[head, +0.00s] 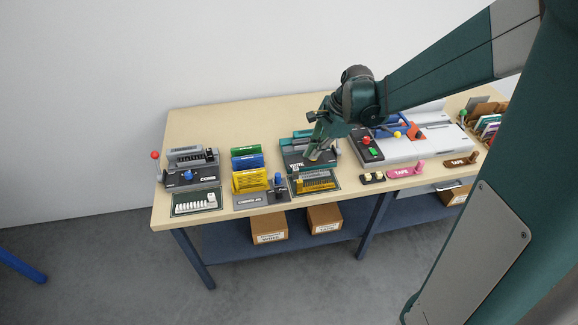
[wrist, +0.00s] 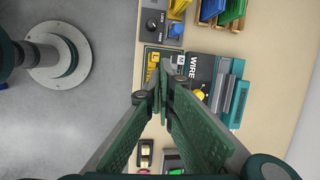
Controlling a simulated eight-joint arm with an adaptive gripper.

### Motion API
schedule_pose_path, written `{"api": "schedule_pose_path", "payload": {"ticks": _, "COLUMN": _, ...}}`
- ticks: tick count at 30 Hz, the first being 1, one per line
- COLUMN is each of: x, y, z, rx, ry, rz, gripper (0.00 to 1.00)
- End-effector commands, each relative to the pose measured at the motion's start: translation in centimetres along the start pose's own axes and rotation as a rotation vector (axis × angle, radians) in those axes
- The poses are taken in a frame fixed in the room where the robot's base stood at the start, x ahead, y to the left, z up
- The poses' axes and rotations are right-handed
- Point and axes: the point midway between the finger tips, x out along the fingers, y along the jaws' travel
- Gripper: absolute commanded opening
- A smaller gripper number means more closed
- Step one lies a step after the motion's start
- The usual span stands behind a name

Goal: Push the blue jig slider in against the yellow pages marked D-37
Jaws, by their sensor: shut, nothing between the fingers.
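The blue jig slider (head: 278,178) is a blue knob on a dark grey block at the table's front. It also shows at the top of the wrist view (wrist: 176,28). The yellow pages (head: 250,181) stand just left of the slider; a strip of yellow shows at the wrist view's top edge (wrist: 181,4). Their marking is too small to read. I cannot tell whether slider and pages touch. My gripper (head: 312,152) is shut and empty, above the wire machine to the right of the slider. Its fingertips (wrist: 160,75) point toward the table, apart from the slider.
The wire machine (head: 296,160) and a tray of yellow pieces (head: 316,184) lie right of the slider. Blue (head: 248,162) and green (head: 246,150) holders stand behind the pages. The comb machine (head: 193,176) is at left, a large grey machine (head: 430,145) at right.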

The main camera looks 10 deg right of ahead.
Motion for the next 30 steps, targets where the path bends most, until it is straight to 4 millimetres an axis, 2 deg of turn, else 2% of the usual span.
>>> {"api": "schedule_pose_path", "payload": {"ticks": 9, "x": 3.7, "y": -1.9, "z": -2.0, "rx": 0.192, "ry": -0.054, "rz": 0.054, "gripper": 0.00}}
{"api": "schedule_pose_path", "payload": {"ticks": 15, "x": 5.1, "y": -2.4, "z": -2.8, "rx": 0.265, "ry": -0.071, "rz": 0.077, "gripper": 0.00}}
{"api": "schedule_pose_path", "payload": {"ticks": 30, "x": 5.5, "y": -2.5, "z": -2.9, "rx": 0.284, "ry": -0.076, "rz": 0.083, "gripper": 0.00}}
